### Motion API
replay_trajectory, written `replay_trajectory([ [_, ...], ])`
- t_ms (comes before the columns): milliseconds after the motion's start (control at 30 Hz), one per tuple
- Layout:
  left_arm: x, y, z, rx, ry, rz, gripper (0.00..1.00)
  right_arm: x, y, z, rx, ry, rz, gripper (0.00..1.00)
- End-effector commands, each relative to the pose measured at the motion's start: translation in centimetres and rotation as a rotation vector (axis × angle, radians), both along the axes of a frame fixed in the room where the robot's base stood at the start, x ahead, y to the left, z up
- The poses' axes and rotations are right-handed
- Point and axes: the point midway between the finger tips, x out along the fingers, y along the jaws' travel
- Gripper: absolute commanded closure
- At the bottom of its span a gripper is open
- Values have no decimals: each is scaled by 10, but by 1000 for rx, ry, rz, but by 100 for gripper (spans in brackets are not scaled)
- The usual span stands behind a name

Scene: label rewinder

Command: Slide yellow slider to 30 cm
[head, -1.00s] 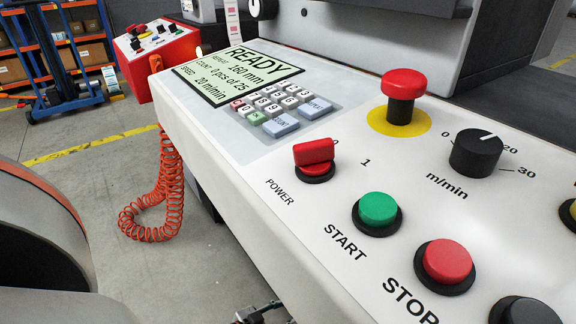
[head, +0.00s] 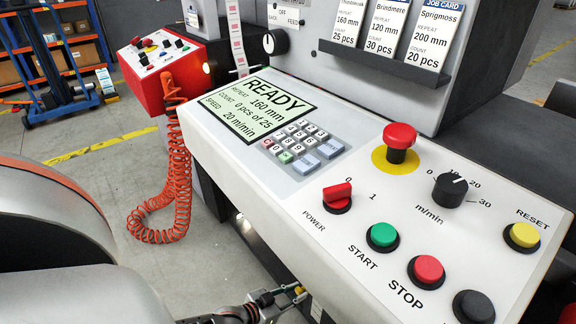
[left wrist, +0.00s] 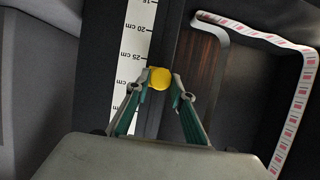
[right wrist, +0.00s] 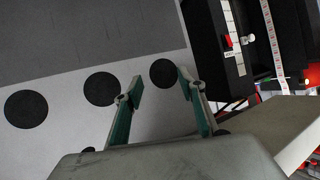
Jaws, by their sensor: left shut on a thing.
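My left gripper (left wrist: 161,82) is shut on the yellow slider, one finger on each side. In the head view, my left gripper (head: 276,299) and the yellow slider (head: 299,290) show low beside the control panel. My right gripper (right wrist: 160,84) is open and empty in the right wrist view, above a grey surface with dark discs.
The control panel (head: 300,205) with its buttons, dial and red mushroom button (head: 398,141) overhangs near my left gripper. A red box (head: 158,72) with a coiled orange cable (head: 172,190) stands at the left. A label web (left wrist: 300,95) runs right of the slider.

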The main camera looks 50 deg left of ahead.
Motion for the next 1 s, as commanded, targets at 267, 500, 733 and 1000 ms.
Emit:
replay_trajectory([
  [267,2,0,24,1,-5,0,100,-2,-14,-4,-84,3,17,60],
  [500,-1,0,20,0,0,0,100,-3,-14,-7,-85,9,17,60],
  [733,-1,0,20,0,0,0,61,-3,-14,-7,-83,8,17,60],
  [1000,-2,0,21,0,0,0,61,-4,-14,-7,-82,10,17,60],
])
